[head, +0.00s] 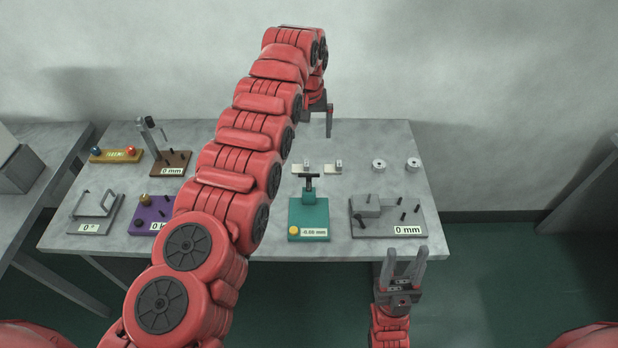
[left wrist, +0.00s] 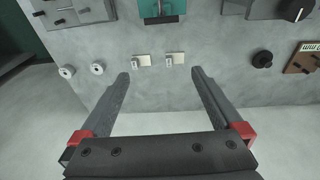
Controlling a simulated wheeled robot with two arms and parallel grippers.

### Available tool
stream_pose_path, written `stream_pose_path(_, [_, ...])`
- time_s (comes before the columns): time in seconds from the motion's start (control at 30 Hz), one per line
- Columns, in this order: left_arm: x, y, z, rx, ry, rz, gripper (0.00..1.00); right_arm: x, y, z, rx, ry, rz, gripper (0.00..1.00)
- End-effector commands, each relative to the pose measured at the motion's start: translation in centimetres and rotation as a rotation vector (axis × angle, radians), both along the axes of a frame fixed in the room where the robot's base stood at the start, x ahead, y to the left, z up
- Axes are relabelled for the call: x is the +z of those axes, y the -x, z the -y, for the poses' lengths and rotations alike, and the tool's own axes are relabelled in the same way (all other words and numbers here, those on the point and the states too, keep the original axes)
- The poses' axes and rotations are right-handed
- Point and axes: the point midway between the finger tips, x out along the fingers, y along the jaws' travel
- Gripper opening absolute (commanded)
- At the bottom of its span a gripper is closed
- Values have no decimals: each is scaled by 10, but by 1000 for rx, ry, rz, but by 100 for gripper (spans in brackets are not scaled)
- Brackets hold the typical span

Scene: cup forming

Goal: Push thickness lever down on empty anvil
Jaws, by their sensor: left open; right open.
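The teal thickness gauge (head: 309,217) stands near the front middle of the table. It has a dark T-shaped lever (head: 310,182) on top, a yellow knob (head: 293,231) and a display reading -0.05 mm. Its teal edge shows at the top of the left wrist view (left wrist: 161,9). The anvil gap is too small to make out. My left gripper (head: 318,130) is open and empty over the table's back edge, well behind the gauge. In the left wrist view its fingers (left wrist: 160,73) are spread. My right gripper (head: 404,262) is open and empty in front of the table's front edge.
Two small pale plates with blocks (head: 301,169) lie behind the gauge. Two round metal pieces (head: 379,164) lie to the right. A grey 0 mm device (head: 388,216) stands right of the gauge; a purple device (head: 149,215) stands left. My left arm crosses the table.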

Motion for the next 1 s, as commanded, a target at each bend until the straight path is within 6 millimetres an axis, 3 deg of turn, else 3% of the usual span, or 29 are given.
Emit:
stream_pose_path(0.1, [22, 30, -2, -1, -27, -101, 100, 0, 0, 0, 0, 0, 0, 50])
stream_pose_path(0.27, [19, 42, -3, 0, -39, -144, 100, -10, 0, 0, 0, 0, 0, 50])
stream_pose_path(0.43, [-10, 42, -3, 0, -39, -142, 100, -39, 0, 0, 0, 0, 0, 50])
stream_pose_path(0.7, [-34, 41, -3, 0, -36, -140, 100, -31, 0, 0, 0, 0, 0, 50])
stream_pose_path(1.0, [-97, 42, -3, 0, -38, -144, 100, -7, 0, 0, 0, 0, 0, 50])
